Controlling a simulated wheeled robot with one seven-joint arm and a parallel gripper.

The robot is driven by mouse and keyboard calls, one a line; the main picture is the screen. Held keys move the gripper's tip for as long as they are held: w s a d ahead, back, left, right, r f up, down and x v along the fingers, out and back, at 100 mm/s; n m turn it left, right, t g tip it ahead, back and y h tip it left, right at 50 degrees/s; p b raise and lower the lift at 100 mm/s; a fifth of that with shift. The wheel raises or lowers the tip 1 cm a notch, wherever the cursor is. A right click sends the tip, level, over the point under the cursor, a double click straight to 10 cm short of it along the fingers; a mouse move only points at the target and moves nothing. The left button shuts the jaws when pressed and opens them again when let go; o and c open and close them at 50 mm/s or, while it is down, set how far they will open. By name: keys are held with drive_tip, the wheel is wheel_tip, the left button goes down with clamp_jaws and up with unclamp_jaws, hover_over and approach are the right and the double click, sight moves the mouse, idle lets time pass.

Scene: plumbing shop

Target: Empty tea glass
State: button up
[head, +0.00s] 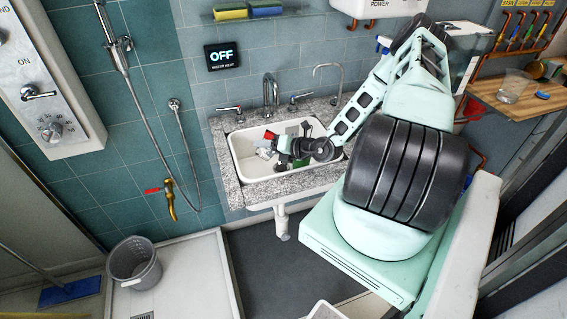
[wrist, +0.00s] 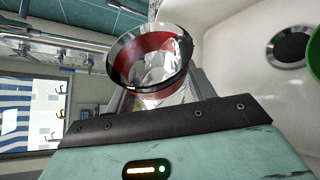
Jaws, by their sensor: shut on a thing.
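My gripper (head: 284,145) is over the white sink basin (head: 240,150) and is shut on a clear glass (head: 265,151). In the wrist view the glass (wrist: 150,62) has a red band below its dark rim, and its mouth faces the camera. The glass looks tilted, with clear facets inside; I cannot tell whether any liquid is in it. My gripper's fingers are mostly hidden behind its dark edge in the wrist view. The sink drain (wrist: 290,47) is to the right of the glass there.
A faucet (head: 270,92) stands behind the sink, with a thin curved spout (head: 327,72) to its right. A green object (wrist: 314,45) lies in the basin. A grey bucket (head: 134,263) stands on the floor at left. Another clear glass (head: 513,86) stands on the wooden shelf at right.

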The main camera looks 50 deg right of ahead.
drive_tip(key=shift+r+m+y+b, duration=0.45)
drive_tip(key=shift+m+b, duration=0.15)
drive_tip(key=shift+b, duration=0.25)
drive_tip(key=shift+d, duration=0.3)
drive_tip(key=shift+s+a+r+m+y+b, duration=0.1)
drive_tip(key=shift+a+r+m+y+b, duration=0.25)
drive_tip(key=shift+b, duration=0.3)
drive_tip(key=shift+s+a+r+m+t+b, duration=0.1)
drive_tip(key=shift+r+m+t+b, duration=0.05)
drive_tip(key=shift+m+t+b, duration=0.3)
drive_tip(key=shift+d+f+m+y+b, duration=0.3)
drive_tip(key=shift+d+m+b, duration=0.35)
drive_tip(key=shift+b, duration=0.85)
drive_tip(key=shift+a+r+m+t+p, duration=0.25)
drive_tip(key=shift+p, duration=0.1)
drive_tip(key=shift+r, duration=0.1)
